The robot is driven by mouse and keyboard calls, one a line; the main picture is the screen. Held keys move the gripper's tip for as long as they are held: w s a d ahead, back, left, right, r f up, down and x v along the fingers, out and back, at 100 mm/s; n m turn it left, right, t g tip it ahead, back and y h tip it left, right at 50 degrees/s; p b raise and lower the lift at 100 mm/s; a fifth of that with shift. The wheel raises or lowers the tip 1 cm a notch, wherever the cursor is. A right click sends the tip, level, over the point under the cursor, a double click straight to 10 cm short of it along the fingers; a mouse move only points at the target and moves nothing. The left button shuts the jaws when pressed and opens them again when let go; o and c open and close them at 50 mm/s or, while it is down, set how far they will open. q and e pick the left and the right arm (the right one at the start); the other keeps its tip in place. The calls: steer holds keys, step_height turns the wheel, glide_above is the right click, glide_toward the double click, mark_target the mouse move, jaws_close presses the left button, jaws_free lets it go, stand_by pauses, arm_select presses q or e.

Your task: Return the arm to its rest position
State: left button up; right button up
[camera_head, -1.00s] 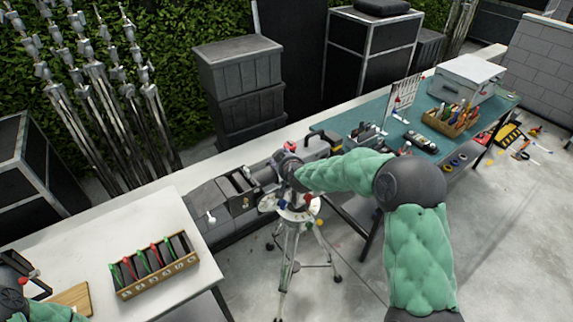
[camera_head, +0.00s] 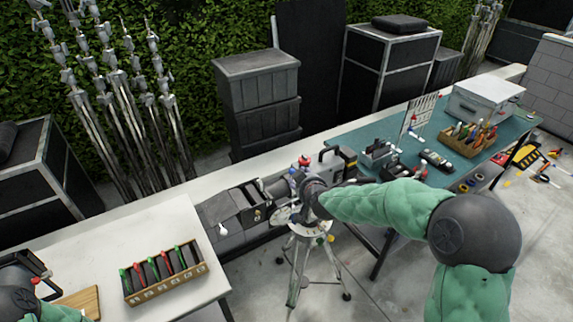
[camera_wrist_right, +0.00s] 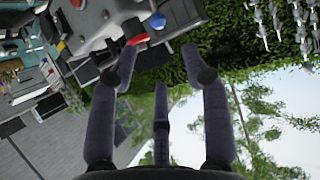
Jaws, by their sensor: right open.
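My right arm comes in from the right in a green padded sleeve. Its gripper (camera_wrist_right: 158,62) is open in the right wrist view, with nothing between the fingers. In the head view the right gripper is at the tripod head, mostly hidden by its own wrist. The tripod (camera_head: 300,262) stands on the floor between the tables, with coloured knobs at its top. In the wrist view a grey metal part (camera_wrist_right: 100,22) with red and blue knobs lies just beyond the fingertips. My left gripper (camera_head: 36,275) is at the lower left edge, partly cut off.
A white table (camera_head: 185,225) at left carries a wooden box (camera_head: 165,290) of red and green-tipped items. A teal-topped table (camera_head: 375,130) at right holds tools and a grey case (camera_head: 485,98). Black cases (camera_head: 262,95) and metal stands (camera_head: 105,110) line the hedge.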

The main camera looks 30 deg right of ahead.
steer(key=shift+f, duration=0.1)
steer(key=s+a+f+g+y+b, duration=0.15)
steer(key=a+f+b, duration=0.25)
steer(key=f, duration=0.7)
steer(key=s+a+f+g+y+b, duration=0.1)
steer(key=s+a+f+g+b, duration=0.2)
steer(key=f, duration=0.7)
steer(key=s+a+f+y+b, duration=0.1)
steer(key=s+a+f+b, duration=0.3)
steer(key=f, duration=0.7)
steer(key=s+a+f+g+y+b, duration=0.1)
steer(key=s+a+f+g+b, duration=0.1)
steer(key=s+a+f, duration=0.3)
steer(key=s+a+f+g+y+b, duration=0.1)
steer(key=s+a+f+b, duration=0.3)
steer(key=s+f, duration=0.4)
steer(key=s+a+f+g+y+b, duration=0.1)
steer(key=s+a+f+g+b, duration=0.3)
steer(key=f, duration=0.8)
steer(key=s+a, duration=0.1)
steer(key=s, duration=0.1)
steer(key=shift+s+a+f+m+b, duration=0.25)
steer(key=shift+s+a+m+b, duration=0.05)
steer(key=shift+s+a+m, duration=0.1)
